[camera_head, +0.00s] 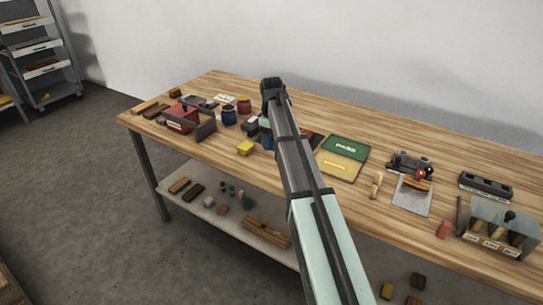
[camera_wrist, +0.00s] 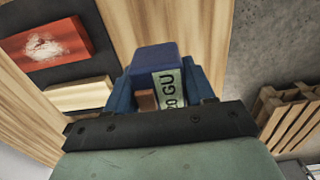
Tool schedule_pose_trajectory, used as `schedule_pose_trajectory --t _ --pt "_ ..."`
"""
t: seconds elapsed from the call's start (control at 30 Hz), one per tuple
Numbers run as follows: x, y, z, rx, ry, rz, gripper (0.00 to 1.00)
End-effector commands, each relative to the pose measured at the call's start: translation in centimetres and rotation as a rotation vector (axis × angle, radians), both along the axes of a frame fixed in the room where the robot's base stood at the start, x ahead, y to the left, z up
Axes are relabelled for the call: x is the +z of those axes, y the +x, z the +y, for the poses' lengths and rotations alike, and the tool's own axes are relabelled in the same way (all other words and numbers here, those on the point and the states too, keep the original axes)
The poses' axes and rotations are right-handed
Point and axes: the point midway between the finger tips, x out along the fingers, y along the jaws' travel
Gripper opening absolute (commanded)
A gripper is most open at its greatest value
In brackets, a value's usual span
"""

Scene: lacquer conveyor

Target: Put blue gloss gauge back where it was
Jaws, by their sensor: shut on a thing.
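The blue gloss gauge (camera_wrist: 152,56) is a small blue block with a pale label reading "20 GU" and a brown patch beside it. My gripper (camera_wrist: 160,84) is shut on it, with a blue finger on either side. In the head view my arm reaches over the middle of the workbench. A bit of blue, likely the gauge (camera_head: 267,141), shows just left of the arm, and the arm hides most of the gripper. I cannot tell how far it is above the bench.
Left on the bench are a red box (camera_head: 182,118), blue jar (camera_head: 229,117), red jar (camera_head: 244,105) and yellow block (camera_head: 245,148). Right of my arm are a green PASS and yellow mat (camera_head: 344,145), a dark twin-knobbed device (camera_head: 408,162) and a clear case (camera_head: 498,225).

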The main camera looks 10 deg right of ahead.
Motion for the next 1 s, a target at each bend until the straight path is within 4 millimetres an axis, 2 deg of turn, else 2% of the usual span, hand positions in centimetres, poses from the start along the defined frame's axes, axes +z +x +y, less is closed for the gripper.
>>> schedule_pose_trajectory --t 0.1,0.37,0.57,1.0 --pt "-2.0 -0.1 0.0 0.0 0.0 0.001 0.04" --pt "-3.9 0.0 0.0 0.0 0.0 0.001 0.04" --pt "-6.3 -0.1 0.0 0.0 0.0 0.001 0.04" --pt "-6.9 0.0 0.0 0.0 0.0 0.0 0.04"
